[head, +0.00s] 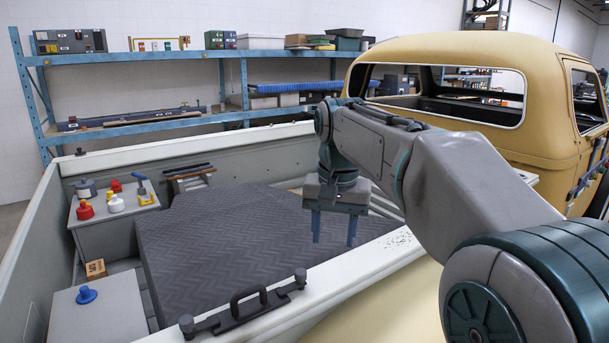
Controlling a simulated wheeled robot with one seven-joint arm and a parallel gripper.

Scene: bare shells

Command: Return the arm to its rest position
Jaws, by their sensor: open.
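My arm reaches in from the lower right, over the side wall of a pickup truck bed. My gripper (334,228) hangs from its end with two blue-grey fingers pointing down. The fingers are apart and nothing is between them. The gripper is over the right part of a dark grey patterned mat (235,235) in the bed. I cannot tell how high above the mat the fingertips are.
The bed's near wall (345,278) carries a black handle (250,303). Left, a grey box (100,232) holds red, white and blue-yellow items; a lower box (100,315) holds a blue knob (86,295). The yellow cab (460,55) stands right. Blue shelves (190,55) line the back.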

